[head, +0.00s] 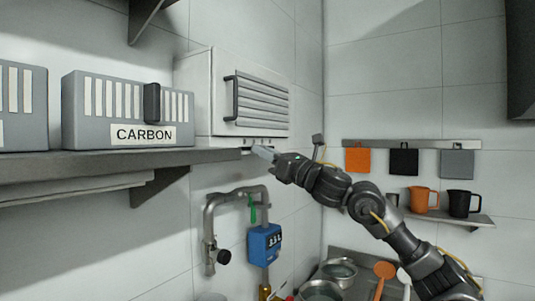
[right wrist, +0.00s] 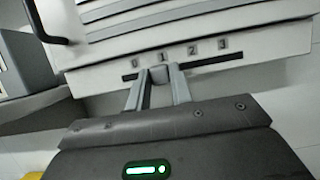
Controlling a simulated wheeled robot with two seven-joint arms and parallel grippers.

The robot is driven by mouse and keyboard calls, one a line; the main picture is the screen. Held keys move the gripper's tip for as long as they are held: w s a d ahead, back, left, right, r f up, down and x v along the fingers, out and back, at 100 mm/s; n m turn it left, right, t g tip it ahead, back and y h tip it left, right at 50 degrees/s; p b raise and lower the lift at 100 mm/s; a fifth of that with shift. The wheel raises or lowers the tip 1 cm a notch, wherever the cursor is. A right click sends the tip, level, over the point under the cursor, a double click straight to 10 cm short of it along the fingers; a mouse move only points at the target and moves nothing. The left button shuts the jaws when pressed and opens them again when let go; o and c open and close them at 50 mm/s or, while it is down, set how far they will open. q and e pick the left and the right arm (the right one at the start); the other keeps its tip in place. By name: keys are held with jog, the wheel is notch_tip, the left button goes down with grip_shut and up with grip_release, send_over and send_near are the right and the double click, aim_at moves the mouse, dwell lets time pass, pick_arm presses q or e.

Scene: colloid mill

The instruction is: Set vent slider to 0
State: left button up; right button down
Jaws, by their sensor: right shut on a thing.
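The vent unit (head: 204,90) is a pale box with a louvred front and a dark handle, on the wall above the shelf. The right wrist view shows its lower strip with a dark slot (right wrist: 215,61) and the marks 0, 1, 2 and 3 from left to right. The grey slider knob (right wrist: 158,75) stands just under the 1 mark, right of the 0. My right gripper (head: 261,152) reaches up to the strip from below; in the right wrist view its two fingers (right wrist: 159,79) are shut on the knob from both sides. My left gripper is not in view.
A grey CARBON box (head: 105,137) stands on the shelf (head: 60,169) left of the vent. Below are a pipe (head: 211,235) and a blue meter (head: 264,245). The space under the vent is mostly open.

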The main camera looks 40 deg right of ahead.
jog(key=a, duration=0.2)
jog(key=s+a, duration=0.1)
jog(key=shift+a, duration=0.4)
jog(key=shift+w+d+f, duration=0.1)
jog(key=shift+d+f, duration=0.05)
jog(key=c, duration=1.5)
grip_release()
jog(key=shift+o, duration=1.3)
jog(key=shift+a, duration=0.25)
jog(key=shift+d, duration=0.15)
